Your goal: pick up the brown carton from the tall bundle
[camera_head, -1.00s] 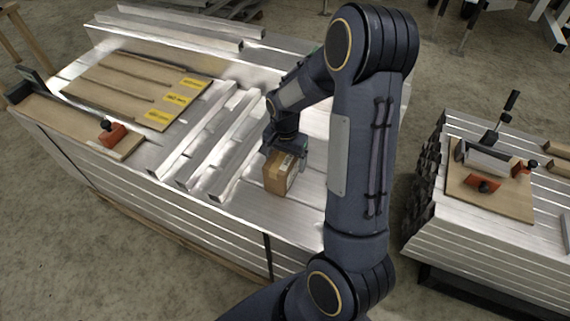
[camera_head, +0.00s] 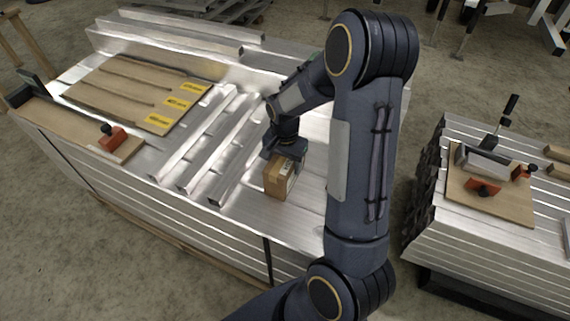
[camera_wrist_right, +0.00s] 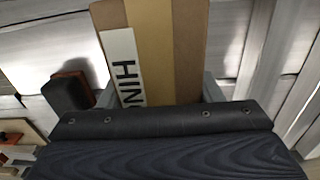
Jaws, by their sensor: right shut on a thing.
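The brown carton (camera_head: 279,178) is a small box with a paler tape strip and a white label, on the bare front part of the tall aluminium bundle (camera_head: 265,212). My right gripper (camera_head: 286,152) comes down on it from above and is shut on its upper part. In the right wrist view the carton (camera_wrist_right: 160,50) fills the top middle, its label lettering showing, between the two fingers of the gripper (camera_wrist_right: 158,92). I cannot tell whether the carton's underside touches the bundle. My left gripper is not in view.
Aluminium channels (camera_head: 195,140) lie just left of the carton. Brown boards with yellow labels (camera_head: 135,90) and an orange-handled clamp (camera_head: 112,138) are farther left. A lower bundle (camera_head: 490,243) with a board and clamps stands to the right, across a floor gap.

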